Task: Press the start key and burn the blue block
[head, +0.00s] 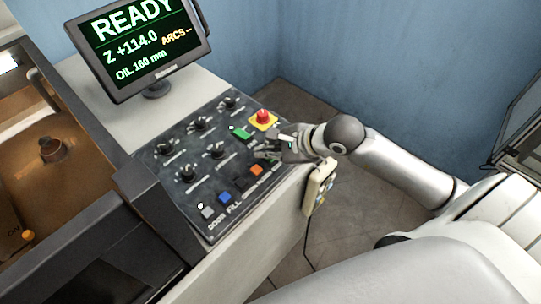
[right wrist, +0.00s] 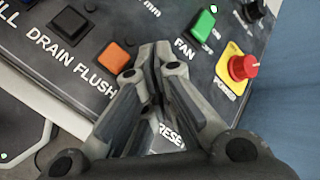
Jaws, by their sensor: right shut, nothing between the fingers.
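The control panel (head: 200,150) carries knobs, coloured keys and a red emergency button. No key that I can read as start shows; the gripper may hide one. My right gripper (head: 264,149) is shut and empty, low over the panel's right part. In the right wrist view its fingertips (right wrist: 153,52) lie between the orange key (right wrist: 115,57) and the green key (right wrist: 202,25), which has FAN beside it. Whether the tips touch the panel I cannot tell. I see no blue block; a small brown part (head: 52,149) stands in the tank at the left. My left gripper is not in view.
The screen (head: 140,45) reads READY, Z +114.0, ARCS -- and OIL 160 mm. The red button (head: 263,117) on its yellow plate is close behind the gripper. A blue key (head: 225,197) sits near the front. A pendant (head: 318,185) hangs at the panel's right edge.

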